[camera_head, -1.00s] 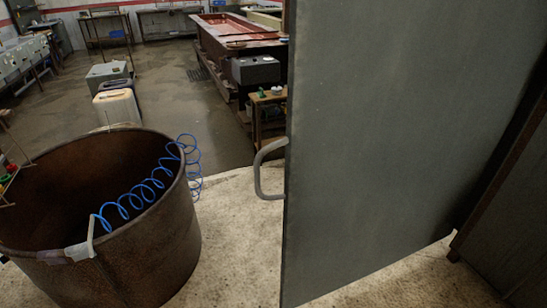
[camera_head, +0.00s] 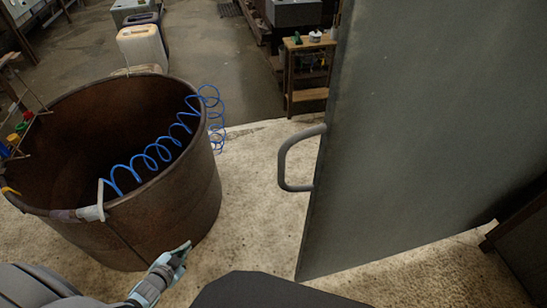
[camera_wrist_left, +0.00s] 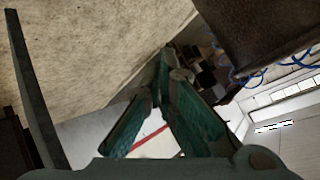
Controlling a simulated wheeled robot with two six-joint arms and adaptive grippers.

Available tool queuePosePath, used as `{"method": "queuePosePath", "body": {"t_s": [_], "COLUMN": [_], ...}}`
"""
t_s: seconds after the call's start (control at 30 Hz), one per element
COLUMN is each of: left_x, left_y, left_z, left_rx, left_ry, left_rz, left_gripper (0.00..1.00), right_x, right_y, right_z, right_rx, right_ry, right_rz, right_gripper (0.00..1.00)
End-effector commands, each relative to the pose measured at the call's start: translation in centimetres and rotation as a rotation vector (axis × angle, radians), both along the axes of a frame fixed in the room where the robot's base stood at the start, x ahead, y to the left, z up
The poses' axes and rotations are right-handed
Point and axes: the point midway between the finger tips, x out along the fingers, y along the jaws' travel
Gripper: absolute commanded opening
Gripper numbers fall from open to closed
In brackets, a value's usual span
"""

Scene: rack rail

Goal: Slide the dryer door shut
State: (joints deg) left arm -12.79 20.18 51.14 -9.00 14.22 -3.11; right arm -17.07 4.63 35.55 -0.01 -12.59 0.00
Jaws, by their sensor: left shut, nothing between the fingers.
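The dryer door (camera_head: 430,130) is a large flat grey panel filling the right of the head view, standing upright. A grey loop handle (camera_head: 284,165) sticks out from its left edge. My left gripper (camera_head: 182,252) is at the bottom left of the head view, below and left of the handle and apart from it, in front of the rusty drum. In the left wrist view its green-padded fingers (camera_wrist_left: 167,62) meet at the tips, shut and empty. My right gripper is not in view.
A rusty open drum (camera_head: 160,215) stands at left, with a coiled blue hose (camera_head: 150,160) over its rim. A small wooden stand (camera_head: 308,75) and a pale canister (camera_head: 142,50) are farther back. Pale floor (camera_head: 255,215) lies clear between drum and door.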

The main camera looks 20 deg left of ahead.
Motion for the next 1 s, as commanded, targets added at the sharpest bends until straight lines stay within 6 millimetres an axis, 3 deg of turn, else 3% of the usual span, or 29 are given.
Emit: {"method": "queuePosePath", "body": {"t_s": [0.03,0.07,0.1,0.13,0.2,0.3,0.4,0.47,0.67,1.0], "left_x": [5.5,8.2,11.0,12.3,12.9,10.0,7.1,6.6,7.6,10.3], "left_y": [1.2,1.0,0.1,-1.0,-4.4,-9.0,-11.1,-11.7,-14.5,-21.3], "left_z": [6.4,10.6,16.4,20.6,29.1,36.3,38.7,39.1,39.2,39.3], "left_rx": [0.087,0.140,0.212,0.267,0.383,0.501,0.552,0.557,0.554,0.554], "left_ry": [-0.189,-0.306,-0.459,-0.567,-0.788,-0.991,-1.074,-1.089,-1.095,-1.092], "left_rz": [-0.149,-0.256,-0.410,-0.534,-0.833,-1.228,-1.460,-1.505,-1.501,-1.494], "left_gripper": [0.00,0.00,0.00,0.00,0.00,0.00,0.00,0.00,0.00,0.00], "right_x": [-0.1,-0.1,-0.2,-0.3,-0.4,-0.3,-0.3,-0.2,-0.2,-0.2], "right_y": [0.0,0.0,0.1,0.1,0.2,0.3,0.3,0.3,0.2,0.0], "right_z": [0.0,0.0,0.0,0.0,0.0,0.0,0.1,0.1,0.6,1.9], "right_rx": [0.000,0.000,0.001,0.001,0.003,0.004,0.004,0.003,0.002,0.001], "right_ry": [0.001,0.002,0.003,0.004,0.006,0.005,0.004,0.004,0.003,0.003], "right_rz": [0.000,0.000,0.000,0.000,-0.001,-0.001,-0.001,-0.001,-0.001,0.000], "right_gripper": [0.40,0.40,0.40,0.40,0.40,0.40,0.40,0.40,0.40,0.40]}}
